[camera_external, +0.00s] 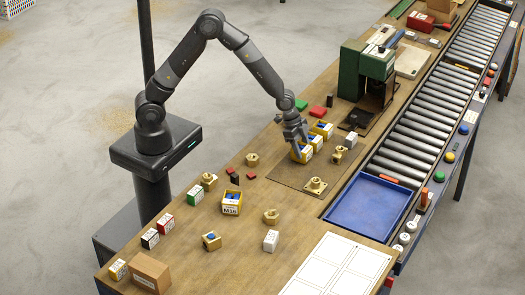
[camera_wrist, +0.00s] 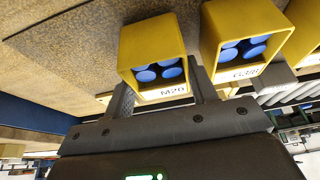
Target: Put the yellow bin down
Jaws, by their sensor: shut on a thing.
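My gripper (camera_external: 299,143) is shut on a yellow bin (camera_external: 302,155) at the near end of a row of yellow bins. In the wrist view the bin (camera_wrist: 153,44) sits between the two fingers (camera_wrist: 163,92); it holds blue round-ended pieces and its white label reads M20. The bin is at or just above the brown mat (camera_external: 286,171); I cannot tell whether it touches. A second yellow bin (camera_external: 315,142) with blue contents stands close beside it and shows at right in the wrist view (camera_wrist: 243,32).
A third yellow bin (camera_external: 325,128) stands farther along the row. Brass fittings (camera_external: 315,186) (camera_external: 338,154) lie on the mat to the front and right. A green machine (camera_external: 366,70) stands behind. A blue tray (camera_external: 367,207) lies at right. Another yellow bin, labelled M16 (camera_external: 231,204), stands front left.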

